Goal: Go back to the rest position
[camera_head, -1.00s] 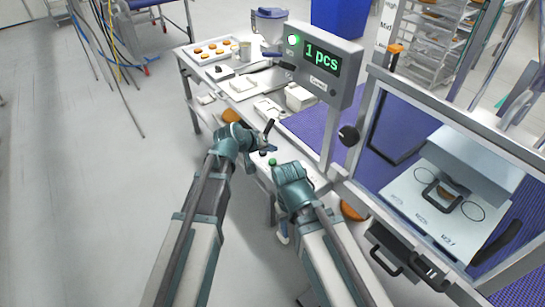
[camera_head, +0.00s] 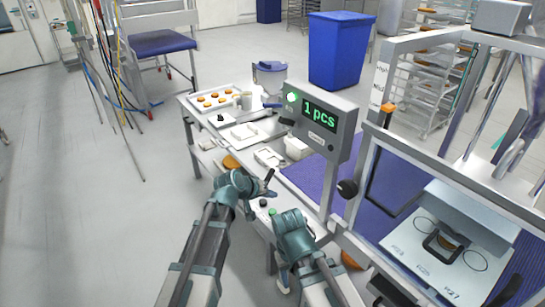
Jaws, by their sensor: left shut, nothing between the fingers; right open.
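My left gripper (camera_head: 267,186) is beside the near edge of the work table. Its dark fingers are shut with nothing between them. My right gripper (camera_head: 283,281) hangs low beside the table, below its wrist and partly hidden by my arm. It is open, and I see nothing held in it. Both forearms reach forward from the bottom of the view, side by side.
A display (camera_head: 320,115) reads "1 pcs". A framed machine (camera_head: 440,240) stands close on the right. A blue bin (camera_head: 337,50) is behind. Floor at left is clear.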

